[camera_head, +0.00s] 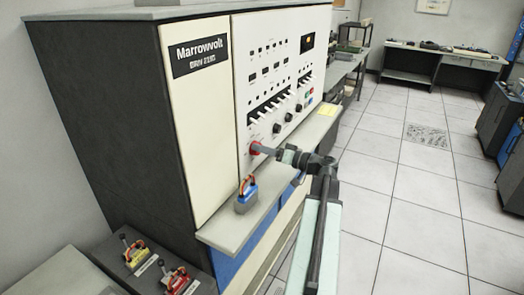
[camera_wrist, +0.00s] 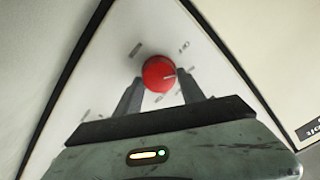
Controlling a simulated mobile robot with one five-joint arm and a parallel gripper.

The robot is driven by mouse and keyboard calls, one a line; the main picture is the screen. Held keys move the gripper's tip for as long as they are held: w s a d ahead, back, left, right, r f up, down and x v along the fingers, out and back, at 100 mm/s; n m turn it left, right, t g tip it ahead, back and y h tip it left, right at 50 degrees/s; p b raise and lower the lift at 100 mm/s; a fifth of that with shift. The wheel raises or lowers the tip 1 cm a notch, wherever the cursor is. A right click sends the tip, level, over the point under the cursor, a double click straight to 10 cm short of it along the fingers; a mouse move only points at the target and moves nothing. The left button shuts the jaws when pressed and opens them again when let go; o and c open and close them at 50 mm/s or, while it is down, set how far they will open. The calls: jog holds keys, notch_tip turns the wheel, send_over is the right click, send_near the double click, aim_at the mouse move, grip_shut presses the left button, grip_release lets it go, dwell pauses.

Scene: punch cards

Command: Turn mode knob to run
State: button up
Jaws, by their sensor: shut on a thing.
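The mode knob is a red round knob (camera_wrist: 158,73) on the white control panel, with a pale pointer line toward its right side in the wrist view. Small labels surround it but are too blurred to read. In the head view the knob (camera_head: 255,148) is at the lower left of the panel (camera_head: 284,62), partly hidden by my gripper. My gripper (camera_wrist: 158,84) has one dark finger on each side of the knob and is shut on it. In the head view my gripper (camera_head: 262,149) reaches the panel from the right.
A ledge (camera_head: 222,236) runs below the panel. Black knobs (camera_head: 277,128) and rows of switches are further right on the panel.

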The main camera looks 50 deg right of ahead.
jog(key=shift+m, duration=1)
jog(key=shift+f, duration=0.1)
jog(key=o, duration=1.3)
jog(key=shift+o, duration=0.2)
jog(key=v, duration=0.8)
